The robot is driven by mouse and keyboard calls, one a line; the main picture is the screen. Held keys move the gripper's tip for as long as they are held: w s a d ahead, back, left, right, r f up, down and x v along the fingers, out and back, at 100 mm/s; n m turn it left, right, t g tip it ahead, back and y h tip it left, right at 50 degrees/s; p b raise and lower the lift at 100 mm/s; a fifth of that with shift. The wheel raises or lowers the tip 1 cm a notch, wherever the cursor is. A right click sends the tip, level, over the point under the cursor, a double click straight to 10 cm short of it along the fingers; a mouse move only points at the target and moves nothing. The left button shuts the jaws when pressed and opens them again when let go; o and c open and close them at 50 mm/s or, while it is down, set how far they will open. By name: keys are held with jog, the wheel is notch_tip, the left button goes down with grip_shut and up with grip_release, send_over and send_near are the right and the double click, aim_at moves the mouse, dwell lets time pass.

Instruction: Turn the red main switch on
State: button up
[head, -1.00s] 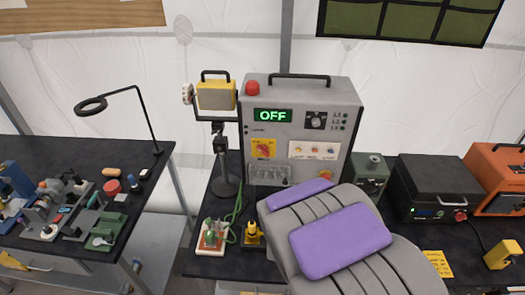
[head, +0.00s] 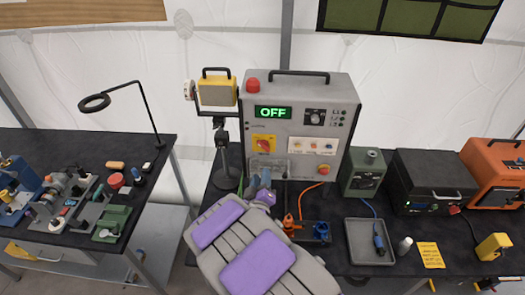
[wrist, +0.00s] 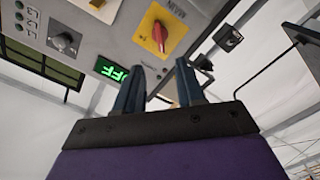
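The red main switch (head: 264,142) is a red rotary knob on a yellow plate, low on the left of the grey control box's front (head: 330,105). The box's green display (head: 273,112) reads OFF. In the wrist view, tilted and upside down, the red knob (wrist: 160,34) shows on its yellow plate marked MAIN, beyond my fingertips. My gripper (head: 261,178) is in front of the box, below the switch. Its two blue fingers (wrist: 160,66) stand apart with nothing between them. The fingers do not appear to touch the knob.
A clear guard (head: 268,168) sits on the box below the switch. Orange and blue tools (head: 308,228), a grey tray (head: 370,242) and a green unit (head: 365,172) are at right. My arm covers the bench front.

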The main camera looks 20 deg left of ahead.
aim_at(264, 146)
jog(key=x, duration=1.3)
jog(key=shift+a+f+p, duration=0.1)
jog(key=shift+p, duration=0.25)
jog(key=shift+c, duration=0.4)
grip_shut()
